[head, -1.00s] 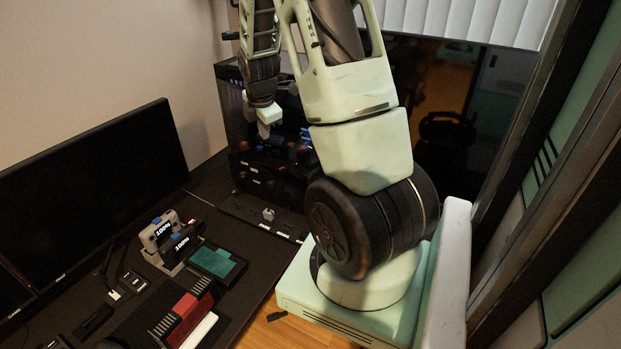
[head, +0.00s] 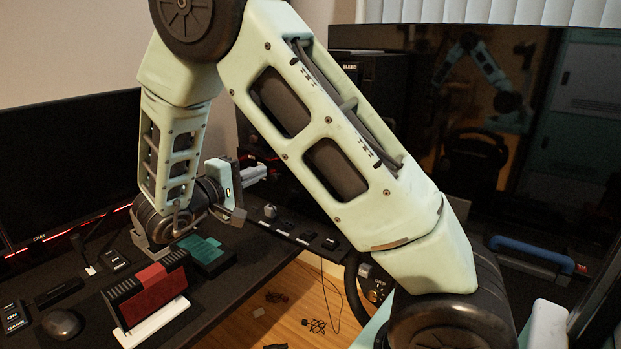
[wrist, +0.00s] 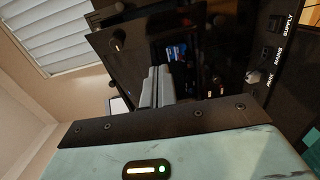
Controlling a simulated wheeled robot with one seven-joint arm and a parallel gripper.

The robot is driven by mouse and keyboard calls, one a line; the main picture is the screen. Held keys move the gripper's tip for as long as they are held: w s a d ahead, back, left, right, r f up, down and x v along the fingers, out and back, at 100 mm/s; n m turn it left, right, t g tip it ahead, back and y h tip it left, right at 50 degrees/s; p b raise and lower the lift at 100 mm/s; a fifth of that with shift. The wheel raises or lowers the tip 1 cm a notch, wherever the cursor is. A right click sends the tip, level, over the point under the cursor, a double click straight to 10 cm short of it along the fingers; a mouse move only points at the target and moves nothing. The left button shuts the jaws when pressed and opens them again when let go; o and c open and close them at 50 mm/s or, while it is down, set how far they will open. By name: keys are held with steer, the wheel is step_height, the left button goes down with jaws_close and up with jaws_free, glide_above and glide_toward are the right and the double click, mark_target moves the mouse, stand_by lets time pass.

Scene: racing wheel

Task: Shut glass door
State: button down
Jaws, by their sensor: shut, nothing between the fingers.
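The glass door (wrist: 129,63) is a dark, see-through panel with small round knobs, in front of my gripper in the wrist view. It looks swung a little out from the dark computer case (wrist: 212,60), though the exact gap is hard to judge. Blue-lit parts show behind the glass. My gripper (wrist: 156,84) is shut and empty, its grey fingers together and pointing at the panel; I cannot tell whether they touch it. In the head view my gripper (head: 256,173) is at the case's front side, and my arm hides most of the case and door.
A black desk (head: 222,290) holds a monitor (head: 70,165), a red-and-black device (head: 150,292), a teal box (head: 205,254) and a mouse (head: 60,323). A labelled switch panel (head: 297,233) runs along the desk edge. A steering wheel (head: 372,288) is partly hidden by my arm.

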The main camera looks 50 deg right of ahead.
steer(key=d+p, duration=0.2)
steer(key=d, duration=1.1)
steer(key=shift+d, duration=0.4)
